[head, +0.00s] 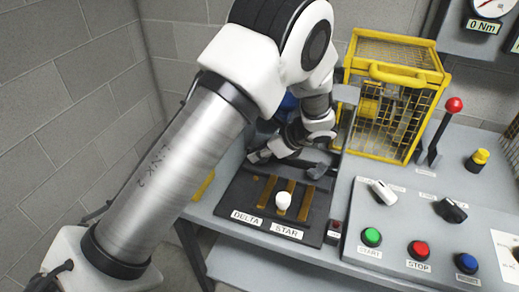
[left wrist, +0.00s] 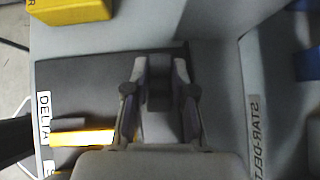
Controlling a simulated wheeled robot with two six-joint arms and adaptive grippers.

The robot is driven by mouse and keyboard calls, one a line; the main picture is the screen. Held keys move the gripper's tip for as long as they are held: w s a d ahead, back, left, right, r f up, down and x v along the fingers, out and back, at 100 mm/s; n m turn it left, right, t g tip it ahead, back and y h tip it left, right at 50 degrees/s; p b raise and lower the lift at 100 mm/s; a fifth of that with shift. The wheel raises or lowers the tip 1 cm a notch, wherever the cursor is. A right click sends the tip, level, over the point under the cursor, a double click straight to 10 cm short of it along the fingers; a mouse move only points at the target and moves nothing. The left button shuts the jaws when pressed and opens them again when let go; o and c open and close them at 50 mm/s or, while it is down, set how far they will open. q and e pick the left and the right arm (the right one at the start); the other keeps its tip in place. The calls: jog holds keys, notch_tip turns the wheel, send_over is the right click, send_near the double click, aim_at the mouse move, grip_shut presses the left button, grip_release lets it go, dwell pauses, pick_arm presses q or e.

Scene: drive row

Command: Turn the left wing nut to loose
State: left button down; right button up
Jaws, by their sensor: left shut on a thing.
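My left gripper (head: 290,158) reaches down over the back of the black link board (head: 228,205). In the left wrist view its two fingers (left wrist: 160,95) are closed around a dark grey piece (left wrist: 158,98). I cannot tell for certain from its shape that it is the left wing nut. In the head view the gripped piece is mostly hidden by the gripper. My right gripper is not in view.
The board carries brass bars (head: 265,188), a white knob (head: 283,199) and DELTA and STAR labels. A yellow cage (head: 390,140) stands behind right. A red-knobbed lever (head: 435,130) and the button panel (head: 395,235) are at the right.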

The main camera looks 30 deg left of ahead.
pick_arm(q)
jog(key=c, duration=1)
grip_release()
jog(key=shift+o, duration=0.2)
jog(key=v, duration=0.7)
jog(key=shift+w+d+r, duration=0.1)
jog(key=shift+d+r, duration=0.1)
